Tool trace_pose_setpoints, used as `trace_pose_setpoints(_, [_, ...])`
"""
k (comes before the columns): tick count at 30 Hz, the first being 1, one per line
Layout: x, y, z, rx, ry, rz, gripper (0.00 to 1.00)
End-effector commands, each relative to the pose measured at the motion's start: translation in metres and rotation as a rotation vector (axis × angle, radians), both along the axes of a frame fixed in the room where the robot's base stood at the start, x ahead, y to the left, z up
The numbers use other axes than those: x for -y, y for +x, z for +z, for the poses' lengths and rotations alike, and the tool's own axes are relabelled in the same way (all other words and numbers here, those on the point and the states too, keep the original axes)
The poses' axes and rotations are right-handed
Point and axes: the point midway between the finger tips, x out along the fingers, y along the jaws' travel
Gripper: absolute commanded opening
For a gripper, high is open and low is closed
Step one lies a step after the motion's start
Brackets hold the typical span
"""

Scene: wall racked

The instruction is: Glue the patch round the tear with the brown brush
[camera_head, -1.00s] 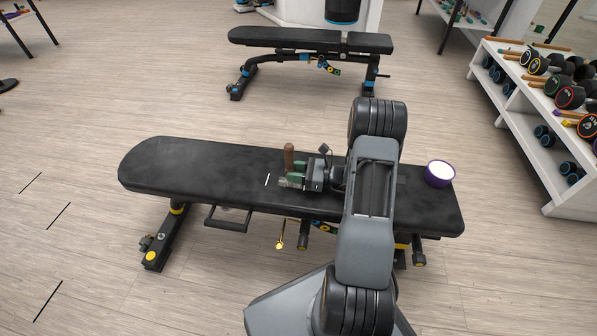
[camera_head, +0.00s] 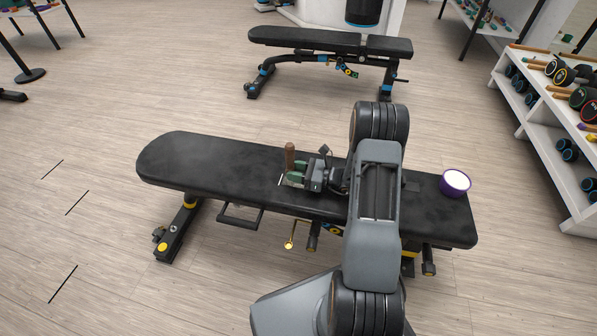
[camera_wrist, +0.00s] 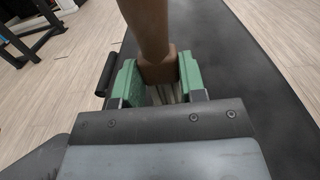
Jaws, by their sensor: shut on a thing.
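My gripper (camera_head: 297,178) is shut on the brown brush (camera_head: 290,157), low over the middle of the black bench pad (camera_head: 200,160). The brush stands about upright, handle up. In the wrist view the brown handle (camera_wrist: 148,25) rises between the green fingers of my gripper (camera_wrist: 160,80). Pale bristles (camera_wrist: 165,95) show below; whether they touch the pad I cannot tell. A thin white line (camera_head: 280,180), perhaps the tear or a patch edge, lies just left of the gripper. No patch outline can be made out. A purple tub with white contents (camera_head: 455,183) stands at the pad's right end.
A second black bench (camera_head: 330,42) stands behind, with open floor between. A white rack of dumbbells (camera_head: 560,110) is at the right. A yellow-tipped lever (camera_head: 290,243) hangs below the front bench. My arm covers part of the pad's right half.

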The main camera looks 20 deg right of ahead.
Motion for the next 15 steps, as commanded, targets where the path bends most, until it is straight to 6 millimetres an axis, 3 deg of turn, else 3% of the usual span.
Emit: trace_pose_setpoints(15, [-0.020, 0.013, -0.001, -0.005, -0.002, 0.002, 0.14])
